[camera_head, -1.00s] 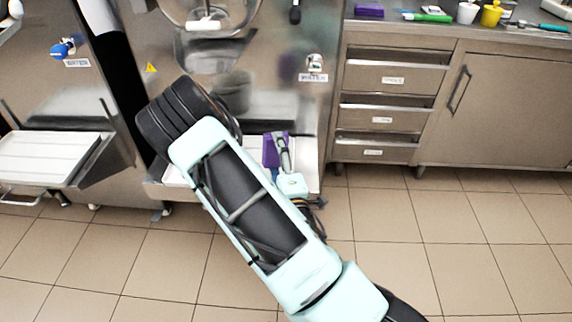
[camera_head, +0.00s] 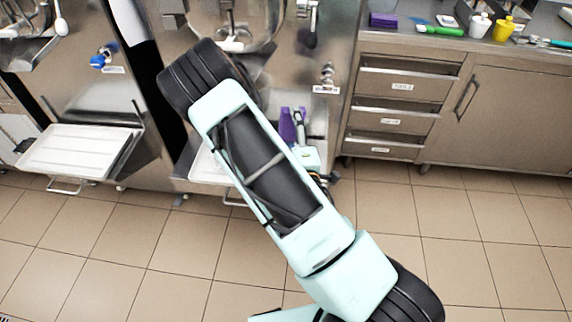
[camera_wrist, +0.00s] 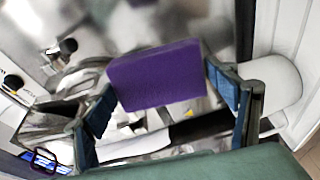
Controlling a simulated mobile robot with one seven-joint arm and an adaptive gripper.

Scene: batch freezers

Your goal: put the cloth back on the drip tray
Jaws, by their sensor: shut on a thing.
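The purple cloth (camera_wrist: 155,78) is a folded block between the blue-padded fingers of my gripper (camera_wrist: 163,97) in the wrist view. The fingers are shut on it from both sides. In the head view the cloth (camera_head: 287,126) shows beside my gripper (camera_head: 299,122), in front of the right freezer's lower front. A white drip tray (camera_head: 203,168) sits low at that freezer, mostly hidden behind my arm. The cloth appears above the tray's level; the gap cannot be told.
A second white drip tray (camera_head: 75,150) juts from the left freezer. A drawer cabinet (camera_head: 395,105) stands right of the gripper. The counter (camera_head: 480,42) holds another purple cloth (camera_head: 382,20), a green-handled tool (camera_head: 440,30) and a yellow cup (camera_head: 504,30). The tiled floor in front is clear.

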